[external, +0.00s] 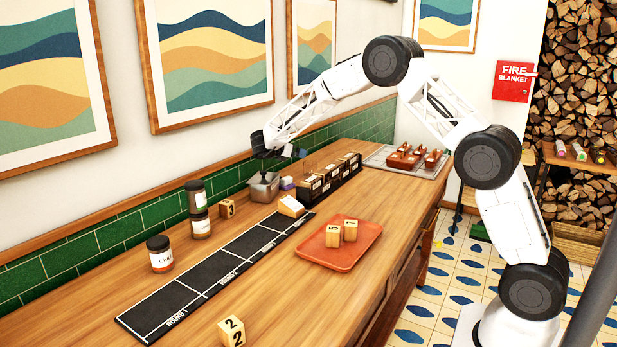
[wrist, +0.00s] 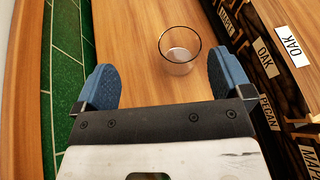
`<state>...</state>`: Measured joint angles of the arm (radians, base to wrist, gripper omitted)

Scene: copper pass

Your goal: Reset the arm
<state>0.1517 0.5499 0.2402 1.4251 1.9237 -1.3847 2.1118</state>
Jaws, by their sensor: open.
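My gripper (external: 280,154) is at the far end of my outstretched arm, over the back part of the wooden counter (external: 390,205), near the green tiled wall. In the external view it is above a small metal tin (external: 263,188). In the wrist view my gripper (wrist: 164,82) has its two blue fingertips wide apart, with nothing held between them. A clear glass (wrist: 180,48) stands on the counter ahead of the fingers, closer to the right one. I cannot tell the exact height of the fingers above the counter.
A black rack with wood-name labels (wrist: 268,55) is close on the right; green tiles (wrist: 68,60) are on the left. A black board (external: 200,283), an orange tray (external: 315,252) with two numbered blocks, jars (external: 160,254) and a loose block (external: 231,331) lie nearer the camera.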

